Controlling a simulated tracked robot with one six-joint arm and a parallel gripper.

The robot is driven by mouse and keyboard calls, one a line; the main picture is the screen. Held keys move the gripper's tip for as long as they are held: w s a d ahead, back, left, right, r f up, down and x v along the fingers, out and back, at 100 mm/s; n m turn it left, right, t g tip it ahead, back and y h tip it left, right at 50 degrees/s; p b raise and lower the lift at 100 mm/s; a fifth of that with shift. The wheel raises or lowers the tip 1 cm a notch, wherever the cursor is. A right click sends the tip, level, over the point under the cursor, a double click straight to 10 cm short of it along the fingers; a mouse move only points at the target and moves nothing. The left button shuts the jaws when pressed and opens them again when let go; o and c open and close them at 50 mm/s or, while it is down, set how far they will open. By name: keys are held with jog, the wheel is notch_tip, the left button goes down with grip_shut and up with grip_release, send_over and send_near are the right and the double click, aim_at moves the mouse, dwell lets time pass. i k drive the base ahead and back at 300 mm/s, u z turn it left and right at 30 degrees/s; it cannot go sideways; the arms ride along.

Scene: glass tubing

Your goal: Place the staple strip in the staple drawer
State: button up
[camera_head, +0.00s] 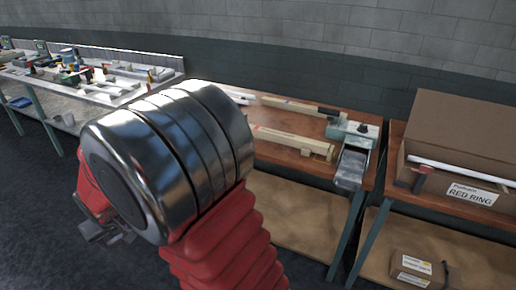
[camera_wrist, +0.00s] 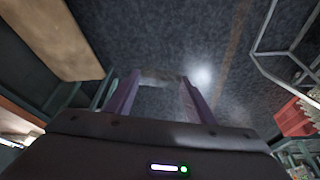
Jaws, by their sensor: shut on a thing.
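My gripper (camera_wrist: 158,84) shows in the wrist view with two purplish fingers apart and a thin greyish strip (camera_wrist: 158,76) between their tips. I take this to be the staple strip; it is dim and its details cannot be made out. Dark floor lies beyond it. In the head view my red and chrome arm fills the middle and hides most of the gripper. A pale machine (camera_head: 353,131) stands at the right end of the wooden bench. A grey metal drawer-like part (camera_head: 352,168) juts out at its front, apparently the staple drawer. My gripper is well away from it.
The wooden bench (camera_head: 278,172) carries long pale wooden pieces (camera_head: 290,140). Right of it, another bench holds a large cardboard box (camera_head: 460,135) labelled RED RING, with a smaller box (camera_head: 420,268) below. A cluttered table (camera_head: 110,92) stands at the left. In the wrist view a red crate (camera_wrist: 297,117) is at the right.

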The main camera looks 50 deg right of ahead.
aim_at(353, 164)
jog(key=z, duration=0.9)
jog(key=i, duration=0.1)
jog(key=u, duration=1.55)
jog(key=k, duration=1.75)
jog(key=z, duration=0.35)
